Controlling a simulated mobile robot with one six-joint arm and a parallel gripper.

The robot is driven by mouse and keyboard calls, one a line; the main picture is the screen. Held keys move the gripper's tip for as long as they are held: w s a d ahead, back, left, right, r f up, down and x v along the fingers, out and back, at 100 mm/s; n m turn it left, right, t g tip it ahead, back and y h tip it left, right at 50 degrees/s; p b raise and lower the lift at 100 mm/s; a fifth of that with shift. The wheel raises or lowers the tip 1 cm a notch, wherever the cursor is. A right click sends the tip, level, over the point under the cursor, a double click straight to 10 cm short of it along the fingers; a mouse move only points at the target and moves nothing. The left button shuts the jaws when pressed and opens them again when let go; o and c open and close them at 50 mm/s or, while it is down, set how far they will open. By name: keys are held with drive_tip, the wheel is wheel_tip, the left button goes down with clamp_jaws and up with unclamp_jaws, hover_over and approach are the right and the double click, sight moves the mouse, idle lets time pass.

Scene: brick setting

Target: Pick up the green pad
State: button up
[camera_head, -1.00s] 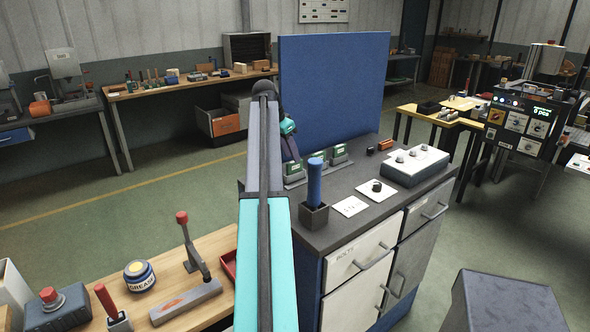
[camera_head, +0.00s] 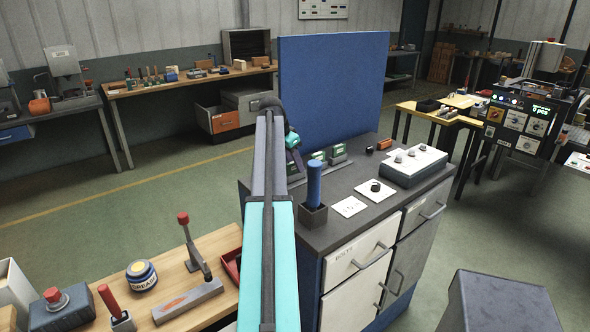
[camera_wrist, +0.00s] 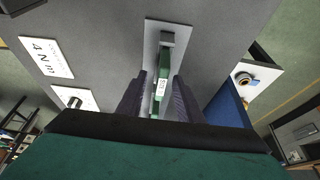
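A green pad (camera_wrist: 162,83) with a small white label stands on a grey base plate (camera_wrist: 151,42) in the wrist view. My gripper (camera_wrist: 160,92) is over it, with one dark finger on each side. The fingers are open, and narrow gaps show between them and the pad.
A blue panel (camera_head: 333,85) rises behind the row. A wooden bench (camera_head: 209,253) is at lower left.

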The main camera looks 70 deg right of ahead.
clamp_jaws()
drive_tip(key=shift+r, duration=0.1)
idle(0.4)
drive_tip(key=shift+r+b, duration=0.75)
drive_tip(key=shift+r, duration=0.75)
drive_tip(key=shift+s+a+r, duration=0.15)
drive_tip(key=shift+s, duration=0.05)
drive_tip(key=s+a+b, duration=0.2)
drive_tip(key=s+a, duration=0.2)
drive_tip(key=s, duration=0.2)
drive_tip(key=s+a+r+b, duration=0.1)
drive_tip(key=s+a+b, duration=0.1)
drive_tip(key=s+a, duration=0.2)
drive_tip(key=shift+s+r, duration=0.3)
drive_tip(key=shift+s, duration=1.3)
